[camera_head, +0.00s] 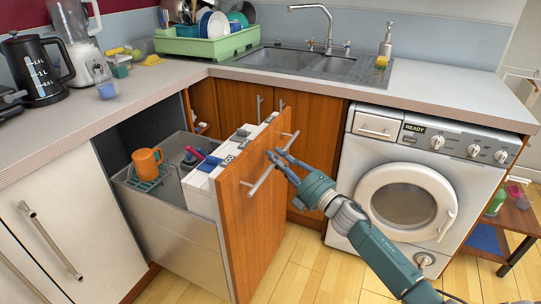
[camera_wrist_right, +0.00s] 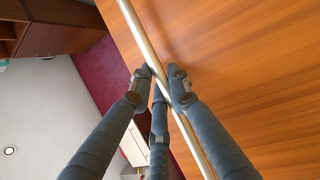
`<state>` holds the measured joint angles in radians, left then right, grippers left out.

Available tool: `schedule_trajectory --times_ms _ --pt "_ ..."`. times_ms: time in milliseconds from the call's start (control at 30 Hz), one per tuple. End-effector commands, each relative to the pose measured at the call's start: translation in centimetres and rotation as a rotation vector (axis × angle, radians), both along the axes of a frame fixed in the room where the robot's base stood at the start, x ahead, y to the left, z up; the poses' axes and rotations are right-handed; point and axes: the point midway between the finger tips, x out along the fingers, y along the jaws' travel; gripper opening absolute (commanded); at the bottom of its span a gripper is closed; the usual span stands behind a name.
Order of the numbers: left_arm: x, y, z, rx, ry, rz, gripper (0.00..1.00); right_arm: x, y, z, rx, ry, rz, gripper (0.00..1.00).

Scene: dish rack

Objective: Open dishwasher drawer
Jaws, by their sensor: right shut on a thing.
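The dishwasher drawer (camera_head: 262,203) has a wooden front panel and stands pulled out from under the counter in the head view. A metal bar handle (camera_head: 262,181) runs across the upper part of its front. Inside the drawer, an orange mug (camera_head: 147,163) sits on a teal rack at the left, beside white boxes. My left gripper is not in view.
A washing machine (camera_head: 348,198) stands right of the drawer, close to my right arm. A white cabinet with bar handles (camera_head: 62,220) is at the left. The wood floor (camera_head: 300,262) in front of the drawer is clear. The counter above holds a kettle, sink and dish rack.

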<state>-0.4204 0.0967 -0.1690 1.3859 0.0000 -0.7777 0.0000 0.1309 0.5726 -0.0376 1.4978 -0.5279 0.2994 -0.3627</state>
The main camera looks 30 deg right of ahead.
Motion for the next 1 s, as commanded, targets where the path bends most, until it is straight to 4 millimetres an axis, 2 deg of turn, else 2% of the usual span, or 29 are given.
schedule_trajectory --times_ms 300,767,800,867,1000 --pt "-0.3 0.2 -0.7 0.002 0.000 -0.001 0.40 -1.3 -0.8 -0.4 0.002 0.007 0.003 0.00" --pt "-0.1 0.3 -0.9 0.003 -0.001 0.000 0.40 -1.5 -0.8 -0.4 0.002 0.005 0.005 0.00" --pt "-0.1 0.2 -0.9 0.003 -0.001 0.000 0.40 -1.5 -0.8 -0.4 0.002 0.005 0.005 0.23" --pt "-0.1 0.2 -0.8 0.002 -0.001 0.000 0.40 -1.5 -0.9 -0.4 0.001 0.005 0.004 0.35" --pt "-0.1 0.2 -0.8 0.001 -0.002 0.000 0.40 -1.4 -0.9 -0.3 0.001 0.003 0.003 0.35"
